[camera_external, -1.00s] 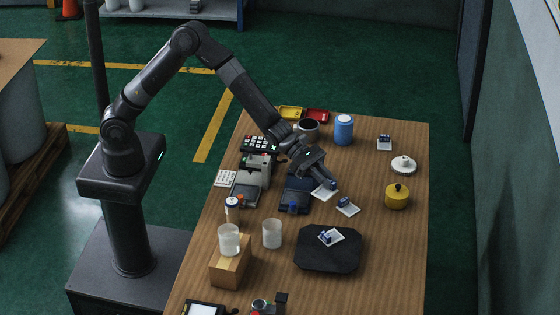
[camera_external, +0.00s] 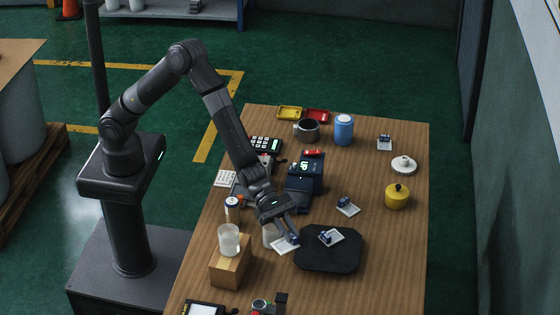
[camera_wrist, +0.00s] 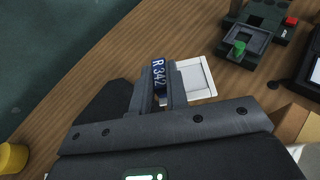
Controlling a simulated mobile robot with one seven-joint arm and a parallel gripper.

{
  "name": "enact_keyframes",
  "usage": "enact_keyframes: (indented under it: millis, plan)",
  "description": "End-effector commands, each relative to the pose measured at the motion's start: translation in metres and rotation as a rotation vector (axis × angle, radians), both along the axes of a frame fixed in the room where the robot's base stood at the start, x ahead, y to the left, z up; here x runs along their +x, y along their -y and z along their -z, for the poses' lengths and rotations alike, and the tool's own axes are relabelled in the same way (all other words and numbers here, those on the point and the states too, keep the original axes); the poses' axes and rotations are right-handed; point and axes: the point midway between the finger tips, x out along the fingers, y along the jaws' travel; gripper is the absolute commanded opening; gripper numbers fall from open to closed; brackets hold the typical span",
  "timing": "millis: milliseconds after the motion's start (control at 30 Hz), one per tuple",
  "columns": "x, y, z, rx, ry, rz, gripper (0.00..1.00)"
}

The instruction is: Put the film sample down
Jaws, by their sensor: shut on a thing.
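My gripper (camera_external: 290,236) is shut on a film sample, a white square-framed piece (camera_external: 283,247) with a blue tab. In the wrist view the blue tab (camera_wrist: 158,73), marked R 342, is between my fingertips (camera_wrist: 158,90), and the white frame (camera_wrist: 199,78) sticks out to the right. The sample is just left of the black tray (camera_external: 318,267); whether it touches the table I cannot tell. Another white and blue sample (camera_external: 330,238) lies on the tray. Two more samples (camera_external: 347,206) (camera_external: 384,142) lie on the table (camera_external: 395,245).
A cup behind my gripper is mostly hidden. A white cup (camera_external: 229,240) stands on a wooden block (camera_external: 231,265) to the left. A dark blue device (camera_external: 307,177), a yellow weight (camera_external: 397,197) and a blue can (camera_external: 344,130) stand farther back. The table's right front is clear.

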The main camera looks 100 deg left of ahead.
Motion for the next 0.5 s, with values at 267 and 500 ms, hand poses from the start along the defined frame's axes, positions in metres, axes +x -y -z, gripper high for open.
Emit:
enact_keyframes:
  millis: [267, 500]
  plan:
    - [0.037, -0.034, 0.033, -0.002, -0.003, -0.007, 0.00]
    - [0.073, -0.065, 0.061, -0.003, -0.003, -0.006, 0.00]
